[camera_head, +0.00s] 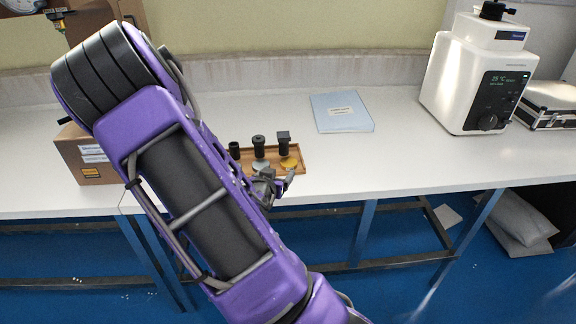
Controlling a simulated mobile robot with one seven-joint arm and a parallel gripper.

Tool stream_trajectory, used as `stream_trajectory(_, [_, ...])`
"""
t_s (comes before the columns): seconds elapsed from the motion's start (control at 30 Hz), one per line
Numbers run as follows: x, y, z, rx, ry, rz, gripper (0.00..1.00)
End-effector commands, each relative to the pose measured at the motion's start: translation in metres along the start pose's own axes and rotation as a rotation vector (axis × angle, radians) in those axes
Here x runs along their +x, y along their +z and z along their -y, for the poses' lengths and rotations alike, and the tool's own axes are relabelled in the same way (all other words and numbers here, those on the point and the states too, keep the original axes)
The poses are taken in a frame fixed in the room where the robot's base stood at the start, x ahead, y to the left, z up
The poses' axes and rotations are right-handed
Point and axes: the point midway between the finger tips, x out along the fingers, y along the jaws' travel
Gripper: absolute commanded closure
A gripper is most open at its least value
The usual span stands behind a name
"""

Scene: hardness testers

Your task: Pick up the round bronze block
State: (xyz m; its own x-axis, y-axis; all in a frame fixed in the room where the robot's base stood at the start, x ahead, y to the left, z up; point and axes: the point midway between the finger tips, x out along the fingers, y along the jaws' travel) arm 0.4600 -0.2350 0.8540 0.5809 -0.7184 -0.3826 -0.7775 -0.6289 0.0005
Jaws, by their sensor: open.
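The round bronze block (289,163) looks like a small yellow-gold disc. It lies at the right front part of a shallow wooden tray (303,160) on the white bench. My gripper (277,181) is small in the picture, at the front edge of the tray, just in front of and a little left of the bronze block. It is open, with nothing seen between its fingers.
A grey round block (260,165) lies left of the bronze one. Black fittings (258,146) stand behind them in the tray. A cardboard box (88,160) is at left, a blue folder (341,112) behind right, a white tester (476,75) far right. The bench between is clear.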

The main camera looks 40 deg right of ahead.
Motion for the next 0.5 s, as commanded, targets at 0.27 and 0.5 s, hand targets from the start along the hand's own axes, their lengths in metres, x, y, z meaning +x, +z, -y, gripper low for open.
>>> stream_trajectory(0.27, [0.048,0.0,-0.001,0.001,0.002,-0.001,0.23])
stream_trajectory(0.5, [0.066,0.002,-0.001,0.0,0.002,0.0,0.23])
